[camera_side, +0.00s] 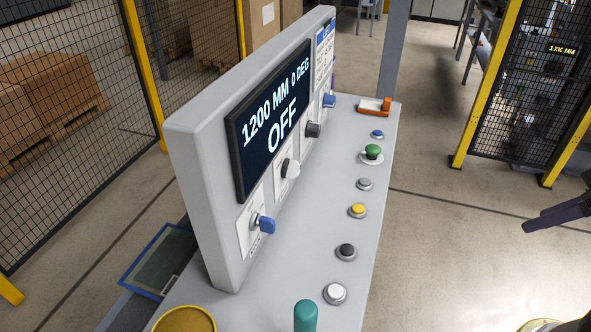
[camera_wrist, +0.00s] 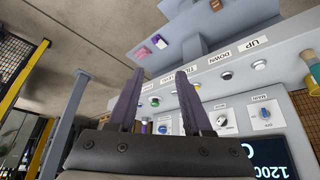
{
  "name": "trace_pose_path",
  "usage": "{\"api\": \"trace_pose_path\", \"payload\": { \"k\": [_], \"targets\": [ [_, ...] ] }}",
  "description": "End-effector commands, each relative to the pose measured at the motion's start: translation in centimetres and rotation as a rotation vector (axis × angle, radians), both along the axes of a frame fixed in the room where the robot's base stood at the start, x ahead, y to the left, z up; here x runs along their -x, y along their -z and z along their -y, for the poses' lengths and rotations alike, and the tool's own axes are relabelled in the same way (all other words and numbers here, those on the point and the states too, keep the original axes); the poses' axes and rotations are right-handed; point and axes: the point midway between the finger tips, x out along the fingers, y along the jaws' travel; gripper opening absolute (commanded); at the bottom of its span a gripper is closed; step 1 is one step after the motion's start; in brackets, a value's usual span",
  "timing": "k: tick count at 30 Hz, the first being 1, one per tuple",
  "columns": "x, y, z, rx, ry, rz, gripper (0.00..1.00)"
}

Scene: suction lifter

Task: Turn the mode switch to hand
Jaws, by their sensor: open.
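A grey console carries an upright panel (camera_side: 180,150) with a row of rotary switches. The nearest is a blue knob (camera_side: 266,224), labelled MAIN in the wrist view (camera_wrist: 265,114). Beside it is a white knob (camera_side: 291,169), which also shows in the wrist view (camera_wrist: 221,121). Further along are a black knob (camera_side: 312,129) and another blue knob (camera_side: 328,100). The display (camera_side: 275,120) reads 1200 MM 0 DEG OFF. My gripper (camera_wrist: 159,75) is open and empty. In the side view its dark fingers (camera_side: 560,213) are at the right, away from the panel.
The console's flat top holds several push buttons, including a white one (camera_side: 335,292), a yellow one (camera_side: 357,210) and a green one (camera_side: 372,150). An orange and white tray (camera_side: 375,106) lies at its far end. Mesh fences stand around.

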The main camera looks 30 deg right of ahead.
Motion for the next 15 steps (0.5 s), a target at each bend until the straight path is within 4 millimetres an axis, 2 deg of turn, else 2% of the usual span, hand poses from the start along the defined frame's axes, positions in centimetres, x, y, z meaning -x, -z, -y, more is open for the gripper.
{"api": "trace_pose_path", "payload": {
  "k": [2,5,11,15],
  "targets": [
    [-0.3,-0.2,0.0,-0.01,0.019,0.017,0.5],
    [-2.0,-1.3,0.2,-0.022,0.055,0.107,0.5],
    [-8.3,-6.2,1.1,-0.038,0.118,0.442,0.5],
    [-12.7,-9.1,0.7,-0.068,0.11,0.639,0.5]
  ]
}}
